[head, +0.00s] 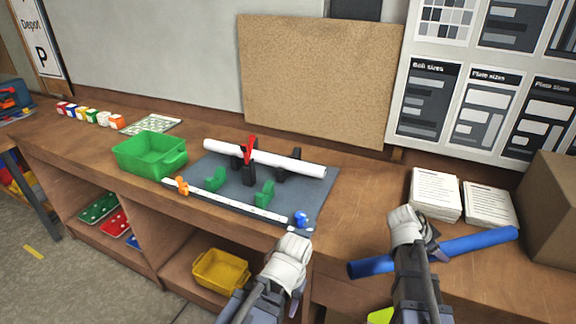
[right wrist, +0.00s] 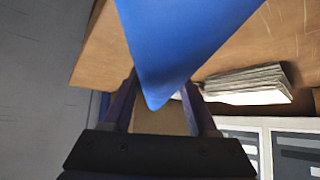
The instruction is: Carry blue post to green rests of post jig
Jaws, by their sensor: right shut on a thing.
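The blue post (head: 478,242) is a long blue bar, held level and slantwise above the right part of the bench. My right gripper (head: 418,248) is shut on the blue post near its middle; the arm hides part of it. In the right wrist view the blue post (right wrist: 185,40) fills the space between the fingers. The post jig (head: 325,192) is a dark grey plate with two green rests (head: 265,194), both empty, and black supports holding a white post (head: 290,164). My left gripper (head: 290,250) is in front of the jig; its fingertips are hidden.
A green bin (head: 150,153) stands left of the jig. Paper stacks (head: 436,194) and a cardboard box (head: 552,210) are at the right. A red clamp (head: 249,147) rises by the white post. A yellow bin (head: 220,271) sits on the shelf below.

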